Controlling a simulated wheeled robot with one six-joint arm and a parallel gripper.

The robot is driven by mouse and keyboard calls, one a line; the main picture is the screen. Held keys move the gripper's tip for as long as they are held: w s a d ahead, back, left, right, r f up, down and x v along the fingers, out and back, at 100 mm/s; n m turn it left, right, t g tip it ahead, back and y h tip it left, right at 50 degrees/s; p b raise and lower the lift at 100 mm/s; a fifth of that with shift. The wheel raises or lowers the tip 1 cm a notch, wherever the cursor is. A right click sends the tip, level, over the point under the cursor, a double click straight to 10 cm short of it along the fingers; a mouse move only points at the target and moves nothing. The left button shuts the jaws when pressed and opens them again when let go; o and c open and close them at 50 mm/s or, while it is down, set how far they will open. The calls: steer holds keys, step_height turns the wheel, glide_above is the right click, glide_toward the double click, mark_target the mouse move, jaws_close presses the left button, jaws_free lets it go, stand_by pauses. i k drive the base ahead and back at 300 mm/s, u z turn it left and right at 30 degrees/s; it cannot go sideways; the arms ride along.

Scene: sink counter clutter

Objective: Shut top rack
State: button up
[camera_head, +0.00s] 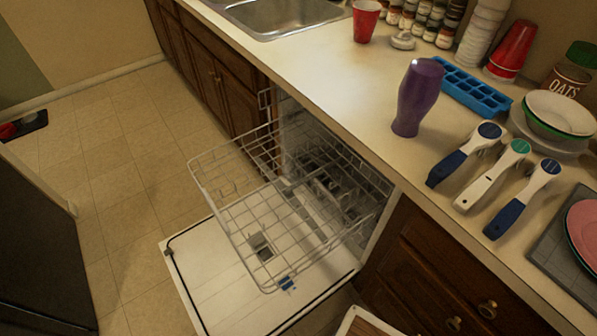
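The top rack (237,204) is a grey wire rack. It is pulled far out of the dishwasher opening and hangs level above the lowered door. The dishwasher door (205,285) lies open and flat, with a white inner panel. The back part of the rack reaches into the dishwasher cavity (298,125) under the counter. The rack looks empty. Its wires overlap what is below, so I cannot tell whether a lower rack is inside. My gripper is not in view.
The counter (340,85) holds a purple bottle (417,97), a blue ice tray (474,91), brushes (491,188), red cups (366,20) and bowls (559,113). A sink (275,14) is at the top. The tiled floor (125,190) left of the door is clear. A dark appliance (38,250) stands left.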

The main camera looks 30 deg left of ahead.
mark_target(287, 189)
steer(key=u, duration=0.4)
steer(key=k, duration=0.45)
steer(key=u, duration=0.9)
steer(key=i, duration=0.5)
